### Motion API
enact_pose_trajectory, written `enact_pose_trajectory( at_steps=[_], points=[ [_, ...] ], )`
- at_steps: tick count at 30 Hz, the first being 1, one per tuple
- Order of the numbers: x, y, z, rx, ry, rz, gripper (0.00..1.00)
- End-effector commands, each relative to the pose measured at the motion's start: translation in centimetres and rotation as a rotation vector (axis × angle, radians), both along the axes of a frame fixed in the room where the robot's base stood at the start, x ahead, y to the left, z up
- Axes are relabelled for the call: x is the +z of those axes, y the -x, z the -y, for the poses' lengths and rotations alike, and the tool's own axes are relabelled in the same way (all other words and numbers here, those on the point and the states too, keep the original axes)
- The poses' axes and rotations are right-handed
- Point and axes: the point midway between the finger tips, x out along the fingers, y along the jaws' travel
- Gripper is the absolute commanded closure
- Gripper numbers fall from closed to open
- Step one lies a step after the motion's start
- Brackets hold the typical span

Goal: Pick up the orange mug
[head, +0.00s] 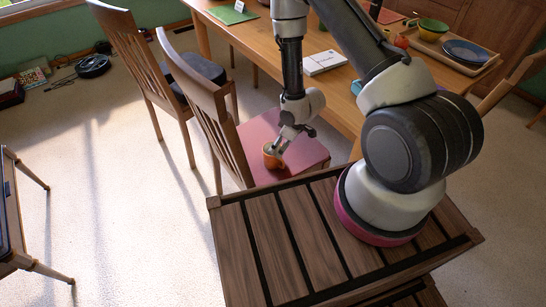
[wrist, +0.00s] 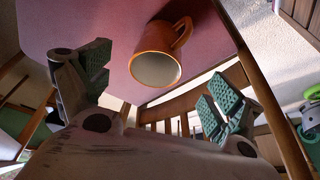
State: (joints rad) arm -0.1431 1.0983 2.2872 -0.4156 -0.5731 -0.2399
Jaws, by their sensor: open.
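The orange mug (head: 272,155) stands on the pink seat of a wooden chair (head: 305,150) beside the table. In the wrist view the mug (wrist: 152,50) shows its pale inside, with its handle toward the upper right. My gripper (head: 284,143) is at the mug in the head view, and its fingers partly cover it. In the wrist view my gripper (wrist: 155,95) is open, with one green-padded finger on each side and the mug ahead of the gap. The mug is not clasped. I cannot tell whether a finger touches it.
The chair's slatted back (head: 212,120) rises close left of the mug. The wooden table (head: 265,40) stands behind, with a white box (head: 323,62), a tray (head: 440,45) and a green bowl (head: 433,27). Open carpet (head: 150,230) lies at the left.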

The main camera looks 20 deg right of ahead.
Motion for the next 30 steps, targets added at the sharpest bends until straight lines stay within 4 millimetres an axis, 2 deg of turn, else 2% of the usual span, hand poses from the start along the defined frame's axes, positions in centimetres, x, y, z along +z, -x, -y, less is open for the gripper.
enact_pose_trajectory(
  at_steps=[5,18,26,30],
  points=[
    [-0.9,-1.1,-0.7,0.014,-0.013,0.033,0.07],
    [-6.4,-2.7,-2.5,0.011,-0.011,0.031,0.07],
    [-6.8,-2.9,-2.6,0.011,-0.011,0.033,0.07],
    [-6.8,-2.8,-2.6,0.01,-0.011,0.033,0.29]
  ],
)
